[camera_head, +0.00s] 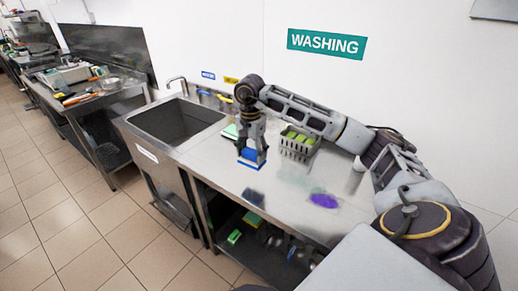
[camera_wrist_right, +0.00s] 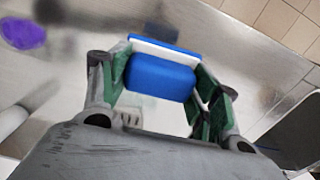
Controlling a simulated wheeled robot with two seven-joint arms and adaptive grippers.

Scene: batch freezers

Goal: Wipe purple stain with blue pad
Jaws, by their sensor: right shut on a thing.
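The purple stain (camera_head: 324,200) lies on the steel counter, right of my right gripper. It also shows at the upper left of the right wrist view (camera_wrist_right: 24,33). My right gripper (camera_head: 250,150) points down over the counter, left of the stain. It is shut on the blue pad (camera_head: 252,156), which has a white layer. In the right wrist view the blue pad (camera_wrist_right: 160,75) sits between the two fingers. I cannot tell whether the pad touches the counter. My left gripper is out of view.
A grey basket (camera_head: 297,148) with green items stands at the counter's back, close to my right arm. A sink (camera_head: 178,120) is at the left. A dark smudge (camera_head: 253,197) lies near the front edge. The counter's front middle is clear of objects.

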